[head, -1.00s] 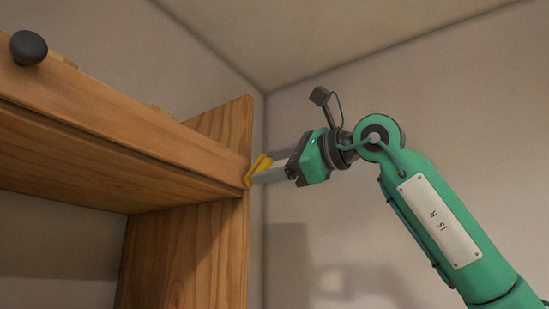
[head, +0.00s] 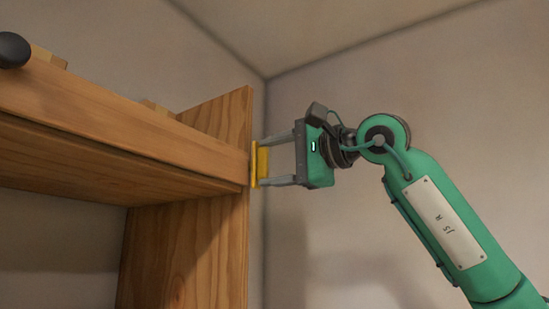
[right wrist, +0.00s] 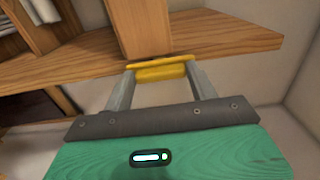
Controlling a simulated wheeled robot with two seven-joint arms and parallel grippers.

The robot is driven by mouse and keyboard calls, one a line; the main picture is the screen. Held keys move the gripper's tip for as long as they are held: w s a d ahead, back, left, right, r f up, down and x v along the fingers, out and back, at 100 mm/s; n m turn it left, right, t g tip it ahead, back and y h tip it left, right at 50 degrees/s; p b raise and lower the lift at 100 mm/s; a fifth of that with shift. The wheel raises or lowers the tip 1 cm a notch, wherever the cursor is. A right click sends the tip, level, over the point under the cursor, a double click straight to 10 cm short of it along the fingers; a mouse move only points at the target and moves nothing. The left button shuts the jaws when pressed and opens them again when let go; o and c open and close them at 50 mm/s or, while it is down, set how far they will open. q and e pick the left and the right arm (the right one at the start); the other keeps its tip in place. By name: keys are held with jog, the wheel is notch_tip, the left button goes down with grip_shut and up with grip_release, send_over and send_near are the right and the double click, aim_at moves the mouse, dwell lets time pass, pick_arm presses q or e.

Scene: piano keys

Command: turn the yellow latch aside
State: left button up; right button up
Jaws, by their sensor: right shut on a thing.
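The yellow latch (head: 262,163) sits at the right end of the wooden shelf's front rail, against the side panel. In the head view its long side now stands upright. My right gripper (head: 268,162) is shut on the latch, with one finger above it and one below. In the right wrist view the latch (right wrist: 160,69) lies across between my two grey fingertips (right wrist: 160,74), at the edge of the wood. My left gripper is in neither view.
The wooden rail (head: 130,120) runs left from the latch and carries a dark round knob (head: 14,50) at the far left. The wooden side panel (head: 190,240) stands below. Bare wall (head: 330,240) and free room lie to the right.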

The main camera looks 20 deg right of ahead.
dwell(0.5)
jog(key=o, duration=1)
jog(key=shift+s+d+f, duration=0.1)
jog(key=shift+s+d, duration=0.05)
jog(key=shift+s, duration=0.05)
jog(key=b+v, duration=0.6)
jog(key=v, duration=0.7)
